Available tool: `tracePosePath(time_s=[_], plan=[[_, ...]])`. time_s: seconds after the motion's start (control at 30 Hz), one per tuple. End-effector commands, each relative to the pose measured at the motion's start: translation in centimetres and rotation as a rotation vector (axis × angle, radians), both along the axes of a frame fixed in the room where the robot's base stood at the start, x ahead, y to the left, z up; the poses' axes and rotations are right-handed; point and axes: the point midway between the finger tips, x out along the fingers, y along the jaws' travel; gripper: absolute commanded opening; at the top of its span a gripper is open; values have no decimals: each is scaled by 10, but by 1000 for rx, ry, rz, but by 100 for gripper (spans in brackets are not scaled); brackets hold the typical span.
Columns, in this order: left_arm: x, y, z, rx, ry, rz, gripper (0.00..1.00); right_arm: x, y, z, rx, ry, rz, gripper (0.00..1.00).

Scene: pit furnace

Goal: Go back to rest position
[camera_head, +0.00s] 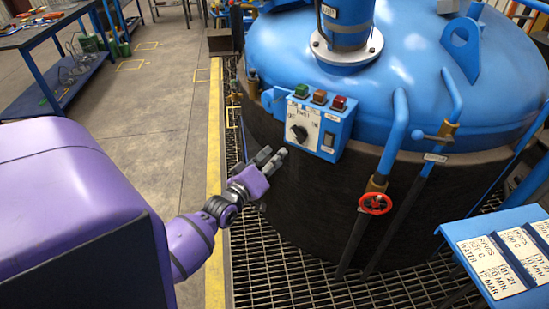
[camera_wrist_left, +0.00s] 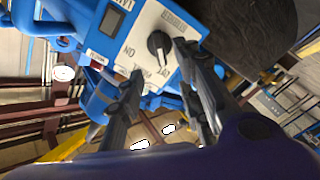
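My left gripper (camera_head: 272,156) is just left of and below the blue control box (camera_head: 320,126) on the furnace. It is empty, and in the left wrist view its two fingers (camera_wrist_left: 158,62) stand apart. The box has a white plate with a black rotary knob (camera_head: 298,132). The knob also shows in the left wrist view (camera_wrist_left: 158,44), near the tip of the right-hand finger. In the head view, the fingertips look apart from the knob. My right gripper is in neither view.
The large blue furnace lid (camera_head: 400,60) and dark furnace wall fill the right side. A red valve wheel (camera_head: 375,204) sits right of the gripper. A blue stand with label cards (camera_head: 505,262) is at lower right. A blue workbench (camera_head: 50,60) stands far left; floor between is clear.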

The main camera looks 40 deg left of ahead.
Motion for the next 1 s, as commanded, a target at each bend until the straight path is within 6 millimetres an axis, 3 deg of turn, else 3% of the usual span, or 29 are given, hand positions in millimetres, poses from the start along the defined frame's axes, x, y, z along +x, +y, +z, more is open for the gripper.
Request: tracePosePath(time_s=[0.53, 0.6, 0.67, 0.77, 0.87, 1.0], plan=[[0, 0, -1, 16, 4, -1, 33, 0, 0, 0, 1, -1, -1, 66], [1, -2, -6, 85, 36, -8, 33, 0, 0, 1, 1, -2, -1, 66], [2, -19, -14, 216, 88, -43, 33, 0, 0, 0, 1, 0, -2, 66], [-29, -61, -52, 422, 224, -123, 33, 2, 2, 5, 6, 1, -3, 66], [-80, -100, -92, 587, 360, -206, 33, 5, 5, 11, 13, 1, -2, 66], [-165, -149, -134, 745, 526, -320, 33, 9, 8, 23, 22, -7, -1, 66]])
